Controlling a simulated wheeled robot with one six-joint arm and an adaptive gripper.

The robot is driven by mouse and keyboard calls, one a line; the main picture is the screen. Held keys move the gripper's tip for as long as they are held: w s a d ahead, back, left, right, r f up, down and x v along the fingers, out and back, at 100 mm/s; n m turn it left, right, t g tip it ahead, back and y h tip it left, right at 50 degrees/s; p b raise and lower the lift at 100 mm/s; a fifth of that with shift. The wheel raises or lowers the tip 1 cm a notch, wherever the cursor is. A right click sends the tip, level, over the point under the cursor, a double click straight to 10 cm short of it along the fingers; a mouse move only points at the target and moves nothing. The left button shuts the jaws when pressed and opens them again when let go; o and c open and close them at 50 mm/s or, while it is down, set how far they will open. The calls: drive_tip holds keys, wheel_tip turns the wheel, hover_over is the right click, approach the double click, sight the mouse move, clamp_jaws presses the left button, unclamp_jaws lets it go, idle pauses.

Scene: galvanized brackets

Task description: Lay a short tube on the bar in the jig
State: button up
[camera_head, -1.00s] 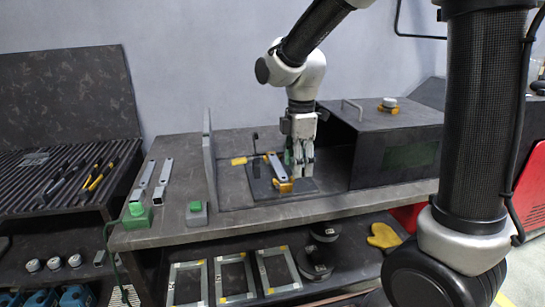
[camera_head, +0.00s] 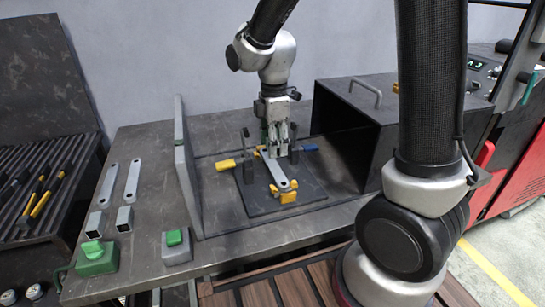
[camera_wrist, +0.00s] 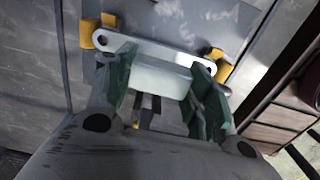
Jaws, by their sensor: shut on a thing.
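A flat galvanized bar (camera_head: 277,172) with rounded, holed ends lies in the jig, on a dark base plate (camera_head: 310,190) with yellow blocks by its near end. The bar also shows in the wrist view (camera_wrist: 150,45). My gripper (camera_head: 278,150) points down at the back part of the bar. In the wrist view its green-padded fingers (camera_wrist: 163,88) are shut on a short square tube (camera_wrist: 160,74), held crosswise between them beside the bar in the picture. I cannot tell whether the tube touches the bar. The tube is mostly hidden in the head view.
Two loose bars (camera_head: 132,180) and two more short tubes (camera_head: 125,218) lie on the table at left. A grey upright plate (camera_head: 187,170) and a dark box (camera_head: 350,120) flank the jig. Clamps (camera_head: 226,164) stand around it.

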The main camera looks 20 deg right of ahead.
drive_tip(key=shift+f, duration=2.4)
drive_tip(key=shift+f, duration=0.15)
drive_tip(key=o, duration=1)
drive_tip(key=shift+o, duration=0.2)
wheel_tip(320, 180, up, 12)
drive_tip(key=shift+r, duration=0.2)
drive_tip(key=s+d+r+m+t, duration=0.2)
drive_tip(key=s+d+r+m, duration=0.1)
drive_tip(key=s+d+m, duration=0.4)
drive_tip(key=s+d+r+m+t, duration=0.2)
drive_tip(key=s+d+r+m, duration=0.2)
drive_tip(key=s+d+m, duration=0.4)
drive_tip(key=s+m, duration=0.3)
drive_tip(key=s, duration=0.1)
drive_tip(key=shift+r, duration=0.15)
